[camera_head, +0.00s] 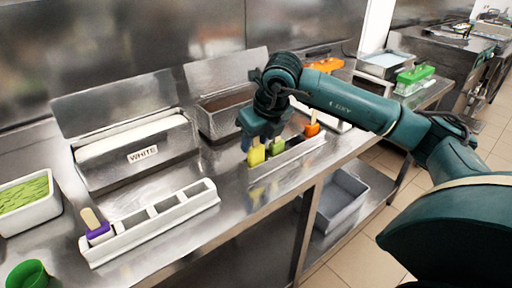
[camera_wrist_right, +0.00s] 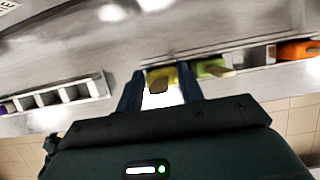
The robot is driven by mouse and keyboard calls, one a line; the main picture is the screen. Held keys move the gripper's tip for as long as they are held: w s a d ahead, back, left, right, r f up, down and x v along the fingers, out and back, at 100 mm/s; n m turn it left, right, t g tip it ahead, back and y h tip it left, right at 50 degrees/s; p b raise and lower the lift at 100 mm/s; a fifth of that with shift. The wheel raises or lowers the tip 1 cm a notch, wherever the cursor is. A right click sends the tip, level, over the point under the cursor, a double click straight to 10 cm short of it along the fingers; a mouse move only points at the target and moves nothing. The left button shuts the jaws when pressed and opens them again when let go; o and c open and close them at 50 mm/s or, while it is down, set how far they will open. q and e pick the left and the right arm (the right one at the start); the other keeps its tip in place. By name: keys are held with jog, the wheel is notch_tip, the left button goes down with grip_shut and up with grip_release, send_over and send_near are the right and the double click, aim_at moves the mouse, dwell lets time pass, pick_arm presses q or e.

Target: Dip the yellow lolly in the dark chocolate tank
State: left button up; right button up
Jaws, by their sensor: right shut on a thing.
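The yellow lolly (camera_head: 256,156) is at the left end of the right-hand lolly stand (camera_head: 299,151). My right gripper (camera_head: 262,134) points down and is shut on it. In the right wrist view the yellow lolly (camera_wrist_right: 160,76) shows between the two fingers of my right gripper (camera_wrist_right: 161,82). I cannot tell if its lower end is clear of its slot. The dark chocolate tank (camera_head: 205,127) is an open steel box with a brown top surface, just behind and left of my right gripper. My left gripper is not in view.
A green lolly (camera_head: 277,146) and an orange lolly (camera_head: 312,129) stand beside the yellow one. A tank marked WHITE (camera_head: 144,162) is left of the dark tank. Another stand (camera_head: 155,224) holds a purple lolly (camera_head: 98,230). A tub with green pieces (camera_head: 46,214) is at far left.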

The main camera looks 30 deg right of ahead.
notch_tip(320, 180, up, 9)
jog(key=shift+f, duration=0.1)
notch_tip(320, 180, up, 7)
jog(key=p, duration=0.5)
dwell(0.4)
jog(key=shift+w+f, duration=0.1)
